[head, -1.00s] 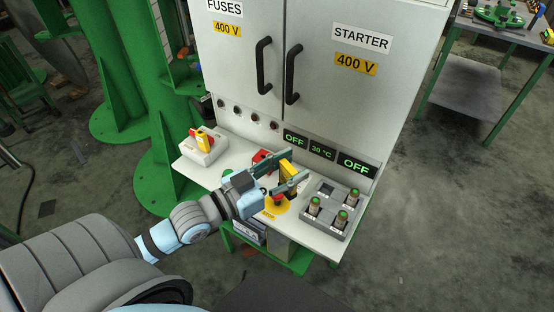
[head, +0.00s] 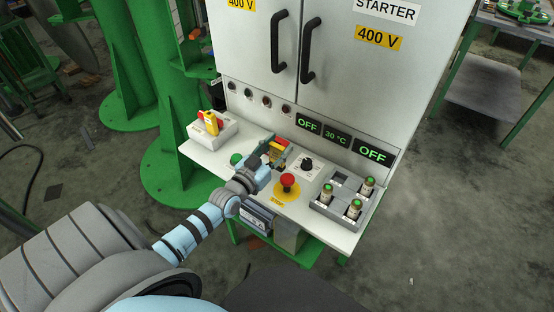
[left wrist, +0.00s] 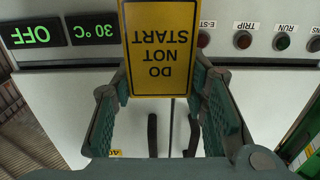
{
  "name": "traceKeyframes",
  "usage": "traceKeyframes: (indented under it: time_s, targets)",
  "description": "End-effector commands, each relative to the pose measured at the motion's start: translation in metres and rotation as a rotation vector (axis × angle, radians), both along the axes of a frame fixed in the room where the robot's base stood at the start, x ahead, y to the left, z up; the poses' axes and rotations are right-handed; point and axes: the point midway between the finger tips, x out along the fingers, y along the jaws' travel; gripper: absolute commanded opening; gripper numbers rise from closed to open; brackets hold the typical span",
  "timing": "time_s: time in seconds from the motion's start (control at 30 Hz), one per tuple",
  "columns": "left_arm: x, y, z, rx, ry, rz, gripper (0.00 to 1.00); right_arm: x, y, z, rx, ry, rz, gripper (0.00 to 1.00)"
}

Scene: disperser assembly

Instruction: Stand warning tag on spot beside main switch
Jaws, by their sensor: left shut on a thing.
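The yellow warning tag (head: 276,152) is between the fingers of my left gripper (head: 274,155), at the back middle of the panel shelf. In the left wrist view the tag (left wrist: 160,45) shows "DO NOT START" upside down, between the green-grey fingertips (left wrist: 162,80). I cannot tell whether its bottom touches the shelf. The main switch, a grey box with a red and yellow handle (head: 212,124), stands to the left of the gripper, apart from it. Something red shows right by the tag, partly hidden by the gripper. My right gripper is out of view.
A green button (head: 236,159) sits left of the gripper. A red emergency stop (head: 288,181) on a yellow disc and a black knob (head: 307,163) are to its right. A grey fuse block (head: 337,211) stands at the right end. The cabinet (head: 345,95) rises behind.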

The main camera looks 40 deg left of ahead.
Motion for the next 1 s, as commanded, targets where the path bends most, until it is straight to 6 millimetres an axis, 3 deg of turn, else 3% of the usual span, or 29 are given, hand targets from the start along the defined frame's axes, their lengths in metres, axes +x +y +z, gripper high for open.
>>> traceKeyframes:
  time_s: [0.27, 0.63, 0.67, 0.73, 0.77, 1.0]
  targets:
    - [0.0, 0.0, -0.047, 0.0, -0.001, 0.0, 0.12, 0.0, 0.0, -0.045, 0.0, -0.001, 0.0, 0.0]
    - [0.0, 0.0, -0.047, 0.0, -0.001, 0.0, 0.12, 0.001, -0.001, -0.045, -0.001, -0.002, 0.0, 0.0]
    - [0.0, 0.0, -0.046, 0.0, 0.0, 0.0, 0.45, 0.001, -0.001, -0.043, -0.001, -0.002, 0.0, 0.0]
    - [0.0, 0.0, -0.045, 0.0, -0.001, 0.0, 0.56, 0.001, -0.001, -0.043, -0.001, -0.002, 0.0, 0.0]
    - [0.0, 0.0, -0.045, 0.0, -0.001, 0.0, 0.6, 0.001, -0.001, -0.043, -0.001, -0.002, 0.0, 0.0]
    - [0.0, 0.0, -0.045, 0.0, -0.001, 0.0, 0.6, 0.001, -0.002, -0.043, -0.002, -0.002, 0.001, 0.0]
